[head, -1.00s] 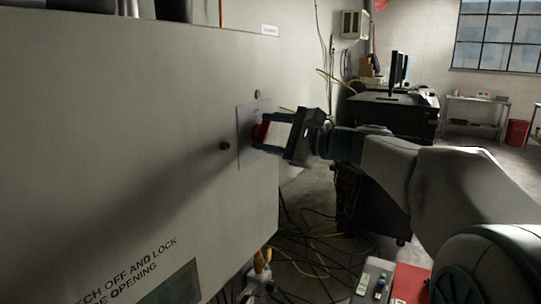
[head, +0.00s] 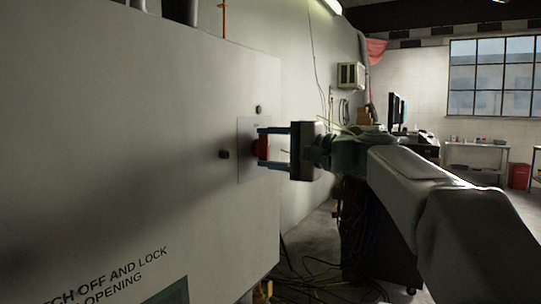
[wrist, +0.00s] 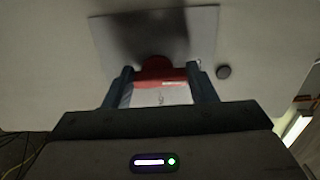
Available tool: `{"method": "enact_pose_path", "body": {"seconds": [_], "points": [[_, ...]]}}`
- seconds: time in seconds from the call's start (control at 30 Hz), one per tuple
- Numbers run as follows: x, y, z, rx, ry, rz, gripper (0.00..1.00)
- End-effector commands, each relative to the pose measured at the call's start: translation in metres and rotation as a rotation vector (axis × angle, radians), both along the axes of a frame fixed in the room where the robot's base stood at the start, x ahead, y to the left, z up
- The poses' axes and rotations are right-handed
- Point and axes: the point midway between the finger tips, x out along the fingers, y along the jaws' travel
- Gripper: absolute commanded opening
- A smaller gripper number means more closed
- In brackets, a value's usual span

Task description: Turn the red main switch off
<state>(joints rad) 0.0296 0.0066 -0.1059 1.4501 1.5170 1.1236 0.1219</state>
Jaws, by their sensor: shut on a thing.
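The red main switch (head: 263,148) sits on a pale square plate (head: 245,170) on the front of the large grey cabinet. My gripper (head: 262,146) reaches it from the right in the head view, with one finger above the switch and one below. In the wrist view my gripper (wrist: 160,82) has its two fingers at either side of the red switch (wrist: 158,72) and is shut on its handle. A small white mark shows on the handle's edge. The fingers hide part of the handle.
The grey cabinet (head: 120,130) fills the left side. Cables lie on the floor below, and a dark rack (head: 375,235) stands behind my arm. A bench with monitors is further back.

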Motion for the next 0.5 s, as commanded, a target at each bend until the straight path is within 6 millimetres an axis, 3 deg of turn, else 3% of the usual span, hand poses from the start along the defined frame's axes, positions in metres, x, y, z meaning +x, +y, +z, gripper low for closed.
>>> {"method": "enact_pose_path", "body": {"seconds": [0.47, 0.5], "points": [[0.0001, -0.0001, -0.0004, -0.009, -0.01, 0.0, 0.28], [0.0001, -0.0001, -0.0005, -0.009, -0.01, 0.0, 0.62]]}}
